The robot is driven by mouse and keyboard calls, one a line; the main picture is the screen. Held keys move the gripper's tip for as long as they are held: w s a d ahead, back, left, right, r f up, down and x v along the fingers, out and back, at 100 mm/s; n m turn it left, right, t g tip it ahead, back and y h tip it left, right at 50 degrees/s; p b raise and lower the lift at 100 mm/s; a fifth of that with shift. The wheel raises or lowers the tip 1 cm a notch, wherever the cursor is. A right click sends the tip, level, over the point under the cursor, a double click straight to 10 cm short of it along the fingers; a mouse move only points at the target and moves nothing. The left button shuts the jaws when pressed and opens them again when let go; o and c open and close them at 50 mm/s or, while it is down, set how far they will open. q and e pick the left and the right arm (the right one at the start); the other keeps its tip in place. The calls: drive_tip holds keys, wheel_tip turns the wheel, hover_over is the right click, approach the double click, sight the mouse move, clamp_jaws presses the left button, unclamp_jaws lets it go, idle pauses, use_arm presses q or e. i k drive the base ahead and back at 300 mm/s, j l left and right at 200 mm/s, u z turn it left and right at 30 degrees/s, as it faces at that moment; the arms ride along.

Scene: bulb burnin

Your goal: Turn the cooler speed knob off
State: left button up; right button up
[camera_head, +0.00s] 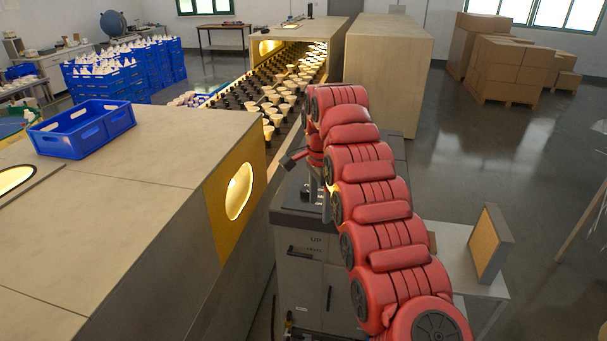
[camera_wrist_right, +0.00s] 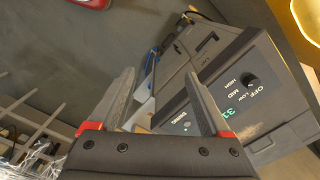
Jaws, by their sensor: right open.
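The speed knob (camera_wrist_right: 250,82) is a small dark round knob on a grey control panel (camera_wrist_right: 278,72) in the right wrist view. Labels OFF, LOW, MID and HIGH stand beside it; I cannot tell which one it points at. In the head view my right gripper (camera_head: 320,200) points down over a grey cabinet (camera_head: 303,270), and the knob cannot be made out there. My left gripper is out of view.
A stone-coloured bench with a blue crate (camera_head: 84,130) stands at the left, close to the grey cabinet. A conveyor of bulbs (camera_head: 285,85) runs behind my right arm. A small white table (camera_head: 460,262) with a framed panel (camera_head: 491,243) stands at the right. Floor beyond is open.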

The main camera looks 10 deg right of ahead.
sight(305, 192)
drive_tip(key=i, duration=1)
drive_tip(key=l, duration=0.5)
